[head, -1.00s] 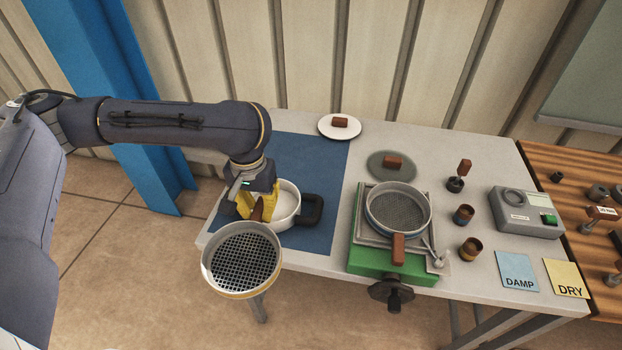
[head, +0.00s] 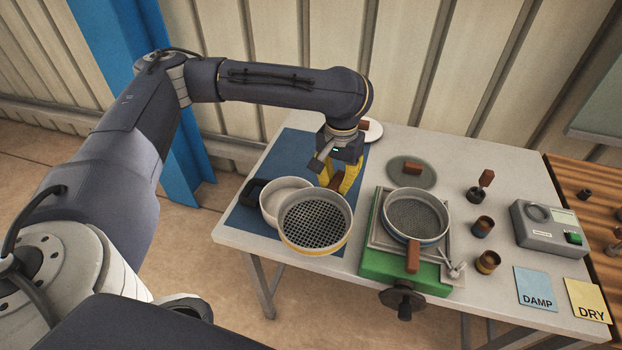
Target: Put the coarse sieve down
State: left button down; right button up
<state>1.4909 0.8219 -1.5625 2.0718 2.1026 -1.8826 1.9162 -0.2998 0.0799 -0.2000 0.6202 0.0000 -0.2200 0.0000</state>
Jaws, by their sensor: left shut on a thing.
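The coarse sieve (head: 315,221) is a round, pale-rimmed sieve with a wide dark mesh and a yellowish lower band. My left gripper (head: 341,180), with yellow fingers, is shut on its brown handle (head: 336,183) at the sieve's far side. The sieve looks about level over the front of the blue mat (head: 300,146). It overlaps the right side of a white pan (head: 282,193) in the picture. I cannot tell whether its underside touches anything. My right gripper is out of view.
A finer sieve (head: 412,214) with a brown handle sits on the green press (head: 388,268), close to the right. A grey disc (head: 398,174) with a brown handle lies behind it. Cups and a grey device (head: 545,232) stand farther right.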

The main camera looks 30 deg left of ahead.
pick_arm(q)
jog(key=w+a+r+m, duration=0.5)
jog(key=a+m, duration=0.4)
jog(key=m, duration=0.8)
jog(key=w+a+r+m, duration=0.3)
jog(key=w+a+m, duration=0.45)
jog(key=m, duration=0.95)
jog(key=f, duration=1.9)
jog(key=shift+a+f, duration=0.4)
jog(key=c, duration=1.3)
grip_release()
notch_tip(320, 180, up, 12)
